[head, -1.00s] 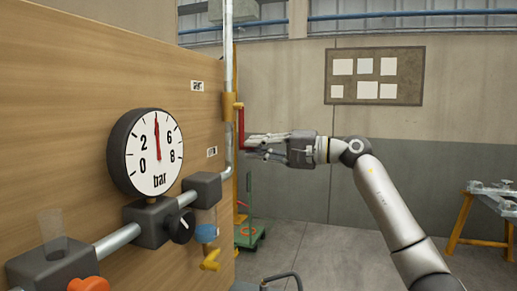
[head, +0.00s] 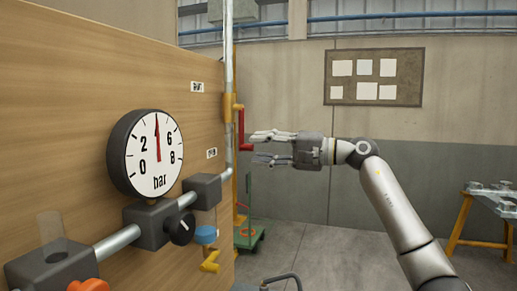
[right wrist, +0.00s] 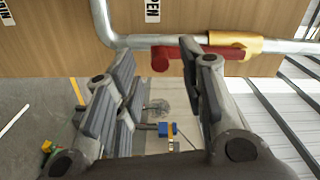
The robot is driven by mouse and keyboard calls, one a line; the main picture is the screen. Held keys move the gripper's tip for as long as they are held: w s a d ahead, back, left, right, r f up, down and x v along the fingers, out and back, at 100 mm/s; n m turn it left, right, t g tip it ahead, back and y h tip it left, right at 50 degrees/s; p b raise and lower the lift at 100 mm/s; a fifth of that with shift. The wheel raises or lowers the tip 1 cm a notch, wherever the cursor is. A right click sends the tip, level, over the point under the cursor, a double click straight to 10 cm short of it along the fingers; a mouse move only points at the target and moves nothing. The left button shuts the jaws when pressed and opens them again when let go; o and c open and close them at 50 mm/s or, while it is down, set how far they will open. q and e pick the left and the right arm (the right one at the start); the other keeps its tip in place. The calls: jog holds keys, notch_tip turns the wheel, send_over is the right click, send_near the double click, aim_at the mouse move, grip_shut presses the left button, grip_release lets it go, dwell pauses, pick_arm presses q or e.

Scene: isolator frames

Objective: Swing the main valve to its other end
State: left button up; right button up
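The main valve has a yellow body (head: 232,106) on the vertical pipe and a red lever (head: 241,130). The lever hangs down along the pipe. In the right wrist view the red lever (right wrist: 178,55) lies parallel to the pipe, its free end near the OPEN label (right wrist: 152,10). My right gripper (head: 258,146) is open and empty, its fingers pointing at the panel, just right of the lever's lower end. In the right wrist view the fingers (right wrist: 163,65) stand wide apart; the lever's free end shows beyond the gap, and contact cannot be told. My left gripper is not in view.
The wooden panel (head: 110,60) fills the left. A green trolley (head: 250,238) stands behind.

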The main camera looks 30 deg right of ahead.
jog(key=v, duration=1)
jog(key=shift+s+d, duration=0.25)
jog(key=shift+d, duration=0.1)
